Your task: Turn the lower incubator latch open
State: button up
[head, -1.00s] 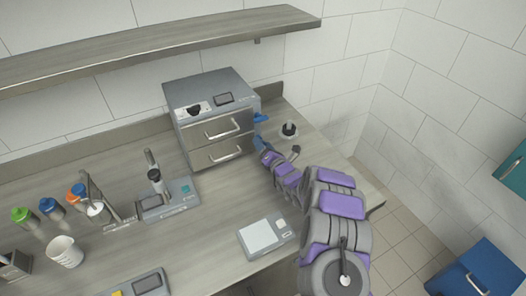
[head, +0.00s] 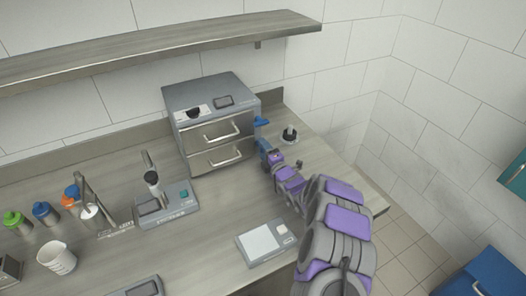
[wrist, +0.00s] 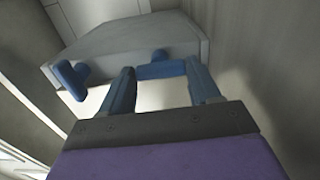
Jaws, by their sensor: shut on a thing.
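The grey incubator (head: 212,120) stands at the back of the bench with two drawer fronts, each with a bar handle. Its blue upper latch (head: 262,121) sticks out on the right side; a blue latch, likely this one, is at the left in the wrist view (wrist: 70,80), clear of my fingers. My gripper (head: 267,149) is at the incubator's right side, below the upper latch. In the wrist view, my gripper's (wrist: 158,68) two blue fingers are on either side of the blue lower latch (wrist: 160,70), shut on it. In the head view my gripper largely hides the lower latch.
A small dark-topped device (head: 289,134) stands on the bench just right of my gripper. A flat scale (head: 264,243) lies nearer the front. A wall shelf (head: 150,48) runs above. Bottles, a beaker (head: 57,258) and another instrument (head: 165,195) are to the left.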

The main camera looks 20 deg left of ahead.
jog(key=shift+w+d+f+m, duration=0.1)
jog(key=shift+d+f+m, duration=0.15)
jog(key=shift+f+m, duration=0.1)
jog(key=o, duration=0.8)
jog(key=shift+o, duration=1.3)
jog(key=shift+w+d+r, duration=0.1)
jog(key=shift+r, duration=0.1)
jog(key=shift+s+d, duration=0.2)
jog(key=shift+s, duration=0.25)
jog(key=p+v, duration=0.4)
jog(key=v, duration=1.2)
jog(key=shift+s+d, duration=0.1)
jog(key=shift+d, duration=0.1)
